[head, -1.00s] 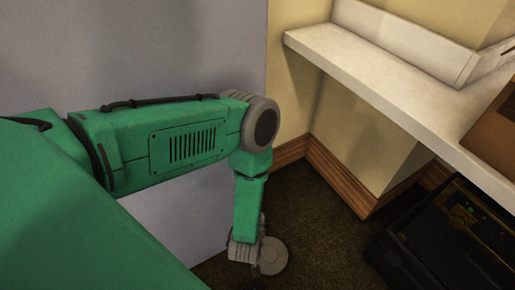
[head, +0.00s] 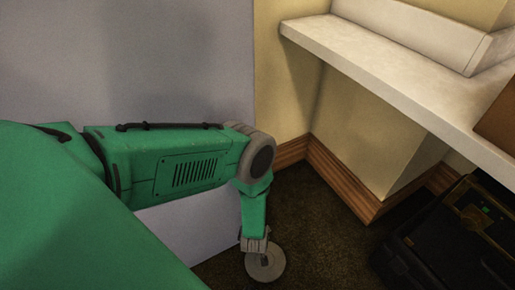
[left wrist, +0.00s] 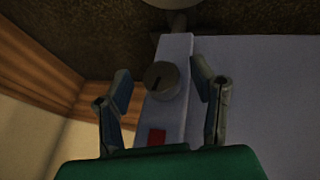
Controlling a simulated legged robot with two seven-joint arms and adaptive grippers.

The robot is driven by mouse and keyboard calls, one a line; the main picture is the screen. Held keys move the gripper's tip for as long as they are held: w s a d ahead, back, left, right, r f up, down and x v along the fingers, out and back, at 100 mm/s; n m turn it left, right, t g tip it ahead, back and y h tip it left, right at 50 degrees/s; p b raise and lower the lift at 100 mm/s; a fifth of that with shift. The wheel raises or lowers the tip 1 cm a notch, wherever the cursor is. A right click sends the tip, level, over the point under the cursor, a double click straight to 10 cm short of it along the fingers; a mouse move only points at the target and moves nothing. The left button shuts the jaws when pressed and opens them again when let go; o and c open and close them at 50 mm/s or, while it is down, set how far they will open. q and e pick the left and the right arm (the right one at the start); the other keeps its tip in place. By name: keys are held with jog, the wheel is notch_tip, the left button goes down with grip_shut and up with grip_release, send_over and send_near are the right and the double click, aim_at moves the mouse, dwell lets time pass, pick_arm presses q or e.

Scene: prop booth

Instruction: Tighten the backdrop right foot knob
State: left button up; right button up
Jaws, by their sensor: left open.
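In the left wrist view, a round grey knob (left wrist: 163,80) with a dark slot sits on a pale strip along the edge of the backdrop (left wrist: 265,90). My left gripper (left wrist: 160,70) is open, with one finger on each side of the knob and a visible gap to each. A small red patch (left wrist: 150,137) lies on the strip below the knob. In the head view, the grey backdrop (head: 120,50) stands behind my green left arm, which bends down at its right edge. My right gripper is not in view.
A round grey disc (head: 265,262) shows at the arm's lower end, over dark carpet. A white shelf (head: 390,75) juts from the cream wall (head: 355,140) with wooden baseboard (head: 340,180). A black case (head: 440,240) stands at lower right. The carpet between is clear.

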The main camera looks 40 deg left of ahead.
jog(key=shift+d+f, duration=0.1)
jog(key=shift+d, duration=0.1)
